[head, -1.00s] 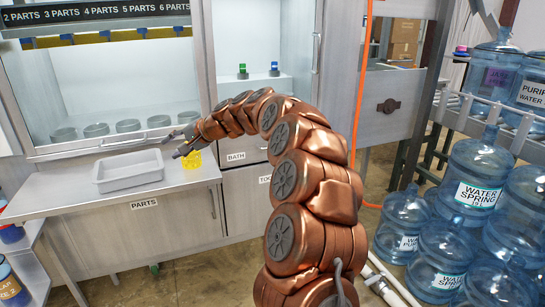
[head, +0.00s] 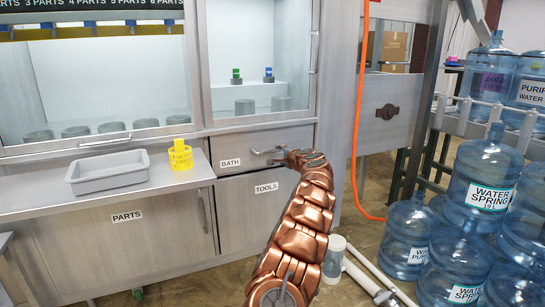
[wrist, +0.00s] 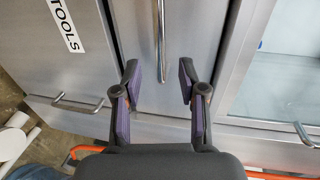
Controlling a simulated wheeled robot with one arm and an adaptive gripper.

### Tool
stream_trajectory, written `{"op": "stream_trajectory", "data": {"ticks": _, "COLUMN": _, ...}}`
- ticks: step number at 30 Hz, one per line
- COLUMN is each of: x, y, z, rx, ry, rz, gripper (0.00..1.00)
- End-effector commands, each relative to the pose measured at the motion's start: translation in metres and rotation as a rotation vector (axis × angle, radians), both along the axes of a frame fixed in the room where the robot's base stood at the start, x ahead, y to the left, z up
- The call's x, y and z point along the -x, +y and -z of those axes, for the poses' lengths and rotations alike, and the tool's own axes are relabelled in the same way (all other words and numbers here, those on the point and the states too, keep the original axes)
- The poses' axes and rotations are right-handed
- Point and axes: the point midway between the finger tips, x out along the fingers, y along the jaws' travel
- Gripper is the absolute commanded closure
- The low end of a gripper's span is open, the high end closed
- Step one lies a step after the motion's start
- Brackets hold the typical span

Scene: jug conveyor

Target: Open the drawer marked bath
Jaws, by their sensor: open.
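The drawer marked BATH (head: 231,162) is a grey metal front below the glass cabinet, and it is shut. Its bar handle (head: 266,151) shows, with its right end partly hidden by my arm. My gripper (head: 300,157) is at the drawer's right part, seen from behind. In the wrist view my gripper (wrist: 158,75) is open and empty. The handle (wrist: 161,35) runs up the picture between the lines of the two fingers, its near end level with the fingertips. I cannot tell how far the fingers are from it in depth.
The TOOLS door (head: 266,187) is directly below. A glass cabinet (head: 258,60) is above. An orange hose (head: 359,110) and water jugs (head: 407,235) are at right.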

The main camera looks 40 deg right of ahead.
Motion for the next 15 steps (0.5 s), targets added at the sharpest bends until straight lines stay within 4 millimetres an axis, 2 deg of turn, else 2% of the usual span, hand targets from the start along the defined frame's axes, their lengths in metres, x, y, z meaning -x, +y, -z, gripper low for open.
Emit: {"op": "stream_trajectory", "data": {"ticks": 15, "x": -0.025, "y": -0.012, "z": 0.007, "rx": 0.003, "ry": 0.004, "rz": 0.004, "gripper": 0.59}}
